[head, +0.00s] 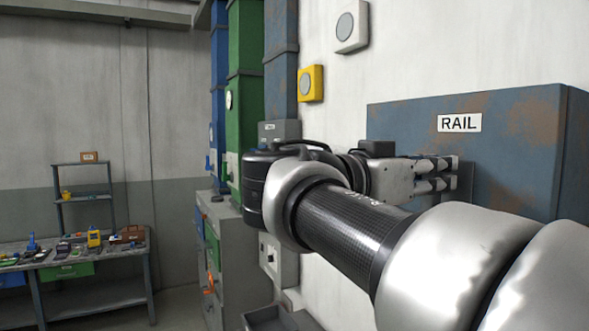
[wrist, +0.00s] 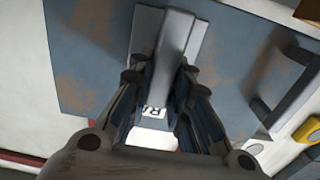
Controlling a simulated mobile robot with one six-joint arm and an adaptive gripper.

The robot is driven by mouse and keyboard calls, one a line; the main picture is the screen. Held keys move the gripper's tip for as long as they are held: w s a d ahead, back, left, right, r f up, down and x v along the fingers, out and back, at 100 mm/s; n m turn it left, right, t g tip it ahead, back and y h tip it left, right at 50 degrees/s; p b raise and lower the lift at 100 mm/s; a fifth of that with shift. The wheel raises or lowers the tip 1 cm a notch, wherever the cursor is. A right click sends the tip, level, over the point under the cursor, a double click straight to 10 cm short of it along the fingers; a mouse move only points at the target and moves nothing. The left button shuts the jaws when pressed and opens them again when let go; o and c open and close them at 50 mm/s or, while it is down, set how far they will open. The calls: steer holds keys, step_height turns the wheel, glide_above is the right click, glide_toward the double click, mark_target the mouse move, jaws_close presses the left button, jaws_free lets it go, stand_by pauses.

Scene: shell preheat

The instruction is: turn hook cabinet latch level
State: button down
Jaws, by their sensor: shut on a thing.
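A blue-grey, rust-patched cabinet (head: 400,121) labelled RAIL is on the wall at the right in the head view. Its face (wrist: 88,55) fills much of the wrist view; no label reading hook shows. My gripper (head: 452,173) is at the cabinet's front, below and left of the label. In the wrist view my gripper (wrist: 160,80) is shut on a grey latch handle (wrist: 174,48) that stands out from a lighter backing plate (wrist: 147,28). The handle runs up the wrist picture, leaning slightly right. My fingers hide its lower part, and I cannot tell whether it is level.
A yellow box with a round face (head: 311,84) and a pale one (head: 352,26) are on the wall above my arm. Tall green (head: 246,110) and blue columns stand farther back. A cluttered workbench (head: 75,252) is at the far left, with open floor beside it.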

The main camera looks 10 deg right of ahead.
steer(key=shift+n, duration=0.3)
steer(key=n, duration=0.3)
steer(key=shift+w+a+n, duration=0.1)
steer(key=shift+w+n, duration=0.2)
steer(key=shift+w, duration=0.1)
steer(key=n, duration=0.4)
steer(key=shift+w+a+f+n, duration=0.15)
steer(key=shift+w+f+n, duration=0.1)
steer(key=shift+w+n, duration=0.1)
steer(key=shift+w+a+f+n+p, duration=0.1)
steer(key=shift+f+n+p, duration=0.3)
steer(key=shift+n, duration=1.1)
steer(key=shift+w+d+f+n+p, duration=0.15)
steer(key=shift+n+p, duration=0.45)
steer(key=shift+n, duration=0.85)
steer(key=shift+w+a+f+n+p, duration=0.2)
steer(key=shift+n+p, duration=0.3)
steer(key=shift+n, duration=1)
steer(key=shift+s+f, duration=0.15)
steer(key=c, duration=1.5)
jaws_free()
